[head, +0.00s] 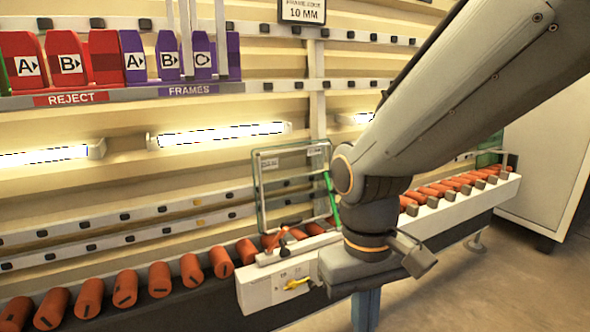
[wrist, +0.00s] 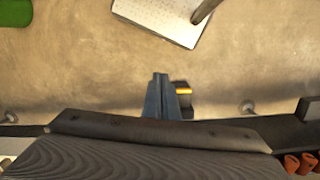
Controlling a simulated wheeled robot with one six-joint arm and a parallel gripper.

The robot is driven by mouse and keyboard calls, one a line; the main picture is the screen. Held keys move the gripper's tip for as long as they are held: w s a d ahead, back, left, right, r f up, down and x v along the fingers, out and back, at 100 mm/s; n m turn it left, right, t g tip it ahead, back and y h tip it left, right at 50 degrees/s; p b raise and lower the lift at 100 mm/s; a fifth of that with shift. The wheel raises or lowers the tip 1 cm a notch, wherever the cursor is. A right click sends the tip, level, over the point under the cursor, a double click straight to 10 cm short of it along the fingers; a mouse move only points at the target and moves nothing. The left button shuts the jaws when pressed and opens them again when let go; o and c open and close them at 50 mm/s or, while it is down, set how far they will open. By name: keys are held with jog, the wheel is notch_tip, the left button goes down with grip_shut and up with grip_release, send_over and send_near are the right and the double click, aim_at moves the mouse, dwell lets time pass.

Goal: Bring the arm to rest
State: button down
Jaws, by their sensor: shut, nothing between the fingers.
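My arm reaches down from the upper right of the head view. My gripper (head: 366,314) points downward in front of the roller conveyor (head: 478,215), with its blue fingers running to the lower picture edge. In the wrist view my gripper (wrist: 160,78) shows its two blue-grey fingers together, with bare floor beyond them. It is shut and holds nothing. My wrist hides part of the conveyor and part of the white unit behind it.
A glass panel (head: 291,188) stands upright behind the white unit (head: 262,285), which carries a yellow knob (head: 296,284). Red and purple holders (head: 88,60) fill a shelf at upper left. A white cabinet (head: 545,150) stands at right. The wrist view shows a pale plate (wrist: 150,12) on open floor.

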jog(key=d+r+m+t+p, duration=0.1)
jog(key=d+r+m+p, duration=0.2)
jog(key=d+r+p, duration=0.6)
jog(key=p, duration=0.6)
jog(key=shift+y+p, duration=0.3)
jog(key=shift+p, duration=0.05)
dwell(0.6)
